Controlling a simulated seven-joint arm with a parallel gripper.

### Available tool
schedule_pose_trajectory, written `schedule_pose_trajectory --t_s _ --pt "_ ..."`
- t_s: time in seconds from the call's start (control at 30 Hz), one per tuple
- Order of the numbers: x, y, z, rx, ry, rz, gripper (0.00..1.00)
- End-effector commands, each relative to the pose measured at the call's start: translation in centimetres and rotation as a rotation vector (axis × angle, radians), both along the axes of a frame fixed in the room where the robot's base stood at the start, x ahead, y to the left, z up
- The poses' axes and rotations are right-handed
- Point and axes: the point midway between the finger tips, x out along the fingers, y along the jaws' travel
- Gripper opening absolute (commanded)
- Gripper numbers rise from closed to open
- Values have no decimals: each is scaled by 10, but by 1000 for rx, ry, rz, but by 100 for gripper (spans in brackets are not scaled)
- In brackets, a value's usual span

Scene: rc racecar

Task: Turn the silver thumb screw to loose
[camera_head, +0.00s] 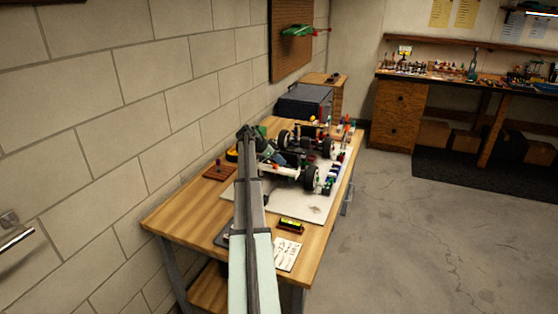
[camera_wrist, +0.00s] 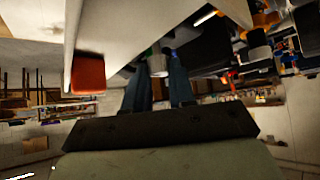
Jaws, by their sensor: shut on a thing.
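The silver thumb screw (camera_wrist: 157,64) shows in the wrist view as a small pale grey cylinder at the underside of the car. My gripper (camera_wrist: 159,74) has its two dark blue fingers on either side of it, shut on it. The fingers hide part of the screw. In the head view the RC car chassis (camera_head: 291,168), with black wheels, stands on a pale board on the workbench. My arm reaches over the bench to the car's left side. The screw is too small to make out in the head view.
A red block (camera_wrist: 88,74) sits left of the fingers in the wrist view, beside a long white panel (camera_wrist: 112,28). On the workbench (camera_head: 185,210) are a yellow-and-black box (camera_head: 291,224), a printed sheet (camera_head: 287,254) and several small bottles. A block wall borders the bench's left.

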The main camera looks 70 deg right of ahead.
Motion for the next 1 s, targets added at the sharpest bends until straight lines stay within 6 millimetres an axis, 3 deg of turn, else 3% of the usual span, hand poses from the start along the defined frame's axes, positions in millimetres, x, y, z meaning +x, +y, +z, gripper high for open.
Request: schedule_pose_trajectory --t_s 0.47,1.0 --pt "-2 3 0 0 -2 92 0" --pt "-8 6 0 -2 -1 564 0"
